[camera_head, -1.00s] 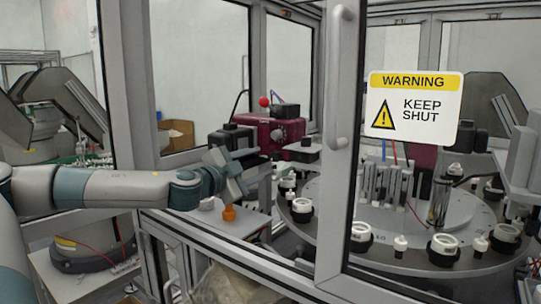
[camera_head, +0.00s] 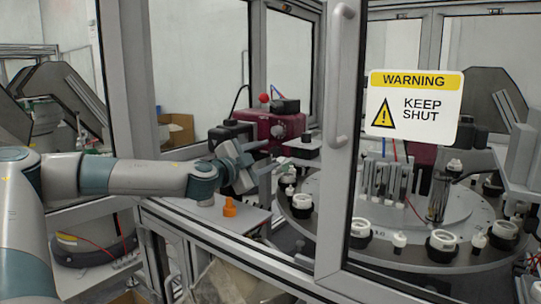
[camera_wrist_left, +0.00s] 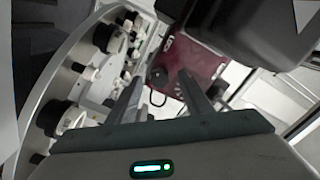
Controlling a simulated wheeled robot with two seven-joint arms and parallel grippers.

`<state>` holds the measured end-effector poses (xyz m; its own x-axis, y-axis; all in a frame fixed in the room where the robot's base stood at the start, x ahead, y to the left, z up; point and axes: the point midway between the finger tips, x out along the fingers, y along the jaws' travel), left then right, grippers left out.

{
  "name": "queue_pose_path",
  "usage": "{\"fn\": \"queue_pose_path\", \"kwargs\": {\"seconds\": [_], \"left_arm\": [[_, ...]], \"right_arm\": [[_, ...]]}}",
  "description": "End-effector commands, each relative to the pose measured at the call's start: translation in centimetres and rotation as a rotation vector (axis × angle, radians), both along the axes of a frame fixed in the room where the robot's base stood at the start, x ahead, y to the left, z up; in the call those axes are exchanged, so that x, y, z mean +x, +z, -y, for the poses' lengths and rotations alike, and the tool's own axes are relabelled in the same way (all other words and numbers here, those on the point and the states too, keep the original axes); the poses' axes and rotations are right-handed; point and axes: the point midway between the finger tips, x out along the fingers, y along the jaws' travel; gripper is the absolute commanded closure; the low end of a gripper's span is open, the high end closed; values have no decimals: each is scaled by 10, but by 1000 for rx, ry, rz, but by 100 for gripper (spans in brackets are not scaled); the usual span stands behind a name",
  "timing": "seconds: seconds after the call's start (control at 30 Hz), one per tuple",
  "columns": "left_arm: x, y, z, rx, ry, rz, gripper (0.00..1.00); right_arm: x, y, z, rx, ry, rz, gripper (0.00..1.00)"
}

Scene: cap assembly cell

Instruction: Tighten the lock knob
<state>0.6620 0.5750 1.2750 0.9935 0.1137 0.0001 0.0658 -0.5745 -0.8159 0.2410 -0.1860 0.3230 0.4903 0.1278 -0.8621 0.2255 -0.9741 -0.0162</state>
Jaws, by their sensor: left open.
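My left gripper (camera_head: 278,153) reaches through the open front of the cell toward the maroon machine (camera_head: 278,126). Its two fingers are apart and hold nothing. In the left wrist view my left gripper (camera_wrist_left: 160,77) shows a small dark round knob (camera_wrist_left: 157,75) on the maroon body (camera_wrist_left: 196,62), in line between the fingertips. It looks like the lock knob, but I cannot be sure, nor tell its distance. In the head view the knob is not clearly visible. A red ball-shaped knob (camera_head: 264,98) tops the machine. My right gripper is not in view.
A round turntable (camera_head: 400,250) carries several white-and-black cap parts, close to the right of my left gripper. An orange part (camera_head: 229,208) stands on a plate below the gripper. A door frame post (camera_head: 342,150) and a panel with a warning sign (camera_head: 415,108) stand to the right.

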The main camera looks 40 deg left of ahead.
Motion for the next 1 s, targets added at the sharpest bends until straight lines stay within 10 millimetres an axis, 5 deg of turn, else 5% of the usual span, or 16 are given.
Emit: {"fn": "queue_pose_path", "kwargs": {"seconds": [0.87,1.0], "left_arm": [[21,0,-1,0,-4,0,54],[21,0,-1,-1,-3,0,83]], "right_arm": [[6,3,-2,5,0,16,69],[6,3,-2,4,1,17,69]]}}
